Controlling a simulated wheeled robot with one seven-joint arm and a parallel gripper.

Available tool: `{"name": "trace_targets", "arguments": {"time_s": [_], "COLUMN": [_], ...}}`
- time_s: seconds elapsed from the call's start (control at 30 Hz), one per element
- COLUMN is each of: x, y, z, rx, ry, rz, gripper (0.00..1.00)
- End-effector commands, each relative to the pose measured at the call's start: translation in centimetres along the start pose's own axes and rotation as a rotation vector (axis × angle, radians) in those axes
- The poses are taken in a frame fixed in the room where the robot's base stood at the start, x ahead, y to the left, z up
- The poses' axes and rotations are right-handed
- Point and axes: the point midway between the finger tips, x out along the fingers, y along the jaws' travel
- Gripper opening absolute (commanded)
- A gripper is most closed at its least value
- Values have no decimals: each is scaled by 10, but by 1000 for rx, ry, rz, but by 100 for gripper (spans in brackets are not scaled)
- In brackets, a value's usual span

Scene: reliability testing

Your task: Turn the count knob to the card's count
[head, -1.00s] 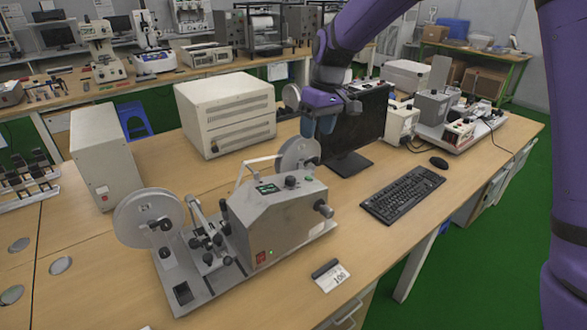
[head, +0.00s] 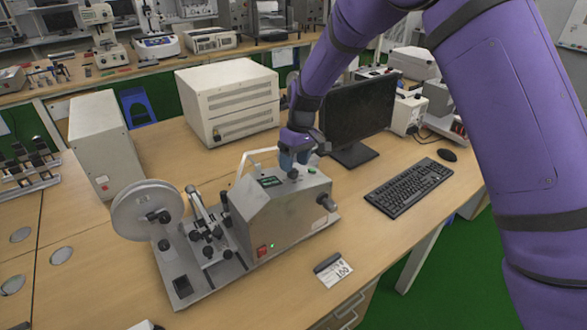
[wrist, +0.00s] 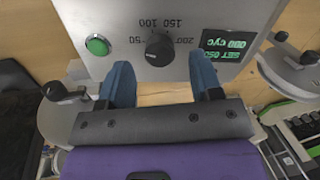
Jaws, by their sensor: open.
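The grey tester (head: 275,215) stands on the wooden bench with a large reel at its left. Its black count knob (wrist: 158,50) is on the top panel, with marks 50, 100, 150 and 200 upside down in the wrist view. I cannot make out its pointer clearly. The small display (wrist: 228,45) appears to read SET 050 and 000 CYC. The card (head: 337,271) lies on the bench in front of the tester and reads 100. My gripper (wrist: 161,65) is open, its blue fingertips either side of the knob, apart from it. In the head view my gripper (head: 293,162) partly hides the knob.
A green button (wrist: 98,45) is beside the knob. A monitor (head: 358,110), keyboard (head: 408,188) and mouse (head: 446,155) stand to the right. A beige cabinet (head: 230,105) stands behind the tester. The bench in front of the keyboard is clear.

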Motion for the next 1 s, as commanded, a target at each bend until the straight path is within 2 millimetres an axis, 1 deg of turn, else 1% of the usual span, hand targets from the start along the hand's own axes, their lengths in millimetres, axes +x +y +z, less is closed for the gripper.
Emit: {"name": "trace_targets", "arguments": {"time_s": [0.03, 0.1, 0.2, 0.33, 0.57, 0.67, 0.7, 0.8, 1.0], "x": [7, 15, 22, 26, 26, 26, 26, 26, 26], "y": [0, 0, 0, 0, 0, 0, 0, 0, 0], "z": [0, 0, 0, 0, 0, 0, 0, 0, 0], "rx": [0, 0, 0, 1, 1, 1, 1, 1, 9], "ry": [-2, -1, -1, 0, 0, 0, 0, 0, 0], "rz": [-1, -1, -1, 0, 0, 0, 0, 0, -1], "gripper": [59, 59, 59, 59, 59, 38, 29, 10, 10]}}
